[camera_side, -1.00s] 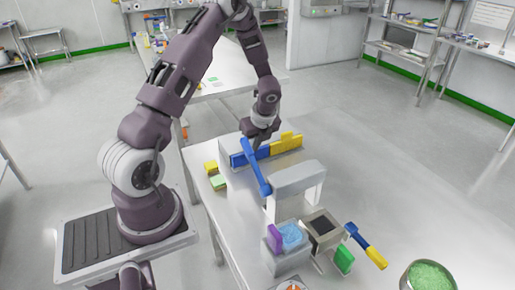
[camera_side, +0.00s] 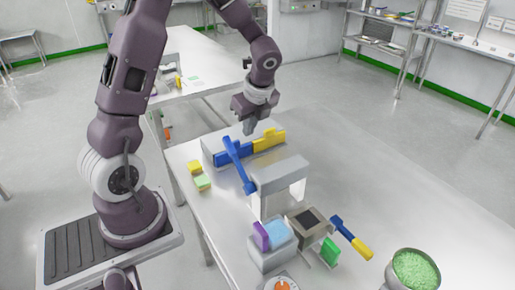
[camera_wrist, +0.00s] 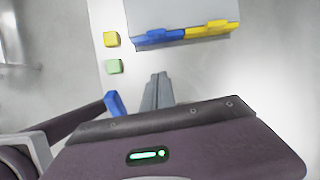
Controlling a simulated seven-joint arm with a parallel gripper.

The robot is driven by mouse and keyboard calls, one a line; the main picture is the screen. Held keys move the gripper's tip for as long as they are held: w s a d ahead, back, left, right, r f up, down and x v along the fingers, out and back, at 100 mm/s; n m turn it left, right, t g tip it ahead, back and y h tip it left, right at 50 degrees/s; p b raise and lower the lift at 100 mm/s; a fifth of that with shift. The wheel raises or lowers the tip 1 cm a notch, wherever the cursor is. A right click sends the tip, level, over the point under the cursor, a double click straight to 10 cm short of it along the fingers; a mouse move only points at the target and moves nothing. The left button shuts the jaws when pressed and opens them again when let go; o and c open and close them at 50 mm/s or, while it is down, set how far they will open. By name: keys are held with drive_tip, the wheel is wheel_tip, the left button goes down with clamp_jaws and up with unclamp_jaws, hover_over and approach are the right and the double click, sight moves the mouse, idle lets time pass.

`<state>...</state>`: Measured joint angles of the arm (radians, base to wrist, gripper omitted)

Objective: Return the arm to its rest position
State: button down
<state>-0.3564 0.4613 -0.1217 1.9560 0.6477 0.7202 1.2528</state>
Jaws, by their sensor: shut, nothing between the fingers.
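My gripper (camera_side: 249,127) hangs above the far end of the steel table, over the grey block with the blue and yellow parts, fingers pointing down. Its fingers are together and hold nothing. In the wrist view the closed fingers (camera_wrist: 158,90) point toward the grey block (camera_wrist: 185,20), with clear table between. My arm is bent, with its elbow above the top edge of the side view.
Purple (camera_side: 261,236) and green (camera_side: 330,250) pieces, a blue-yellow tool (camera_side: 352,237) and a green-filled bowl (camera_side: 415,270) are nearer the camera.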

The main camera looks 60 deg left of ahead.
drive_tip(key=s+d+r+n+t+h, duration=0.1)
drive_tip(key=s+d+r+n+t, duration=0.2)
drive_tip(key=s+d+r+n, duration=0.75)
drive_tip(key=s+d+r+n+t+h, duration=0.2)
drive_tip(key=s+d+r+n+h, duration=0.1)
drive_tip(key=s+d+n, duration=0.3)
drive_tip(key=shift+s+d+r+n, duration=0.35)
drive_tip(key=shift+s+d+r, duration=0.4)
drive_tip(key=shift+s+d, duration=0.4)
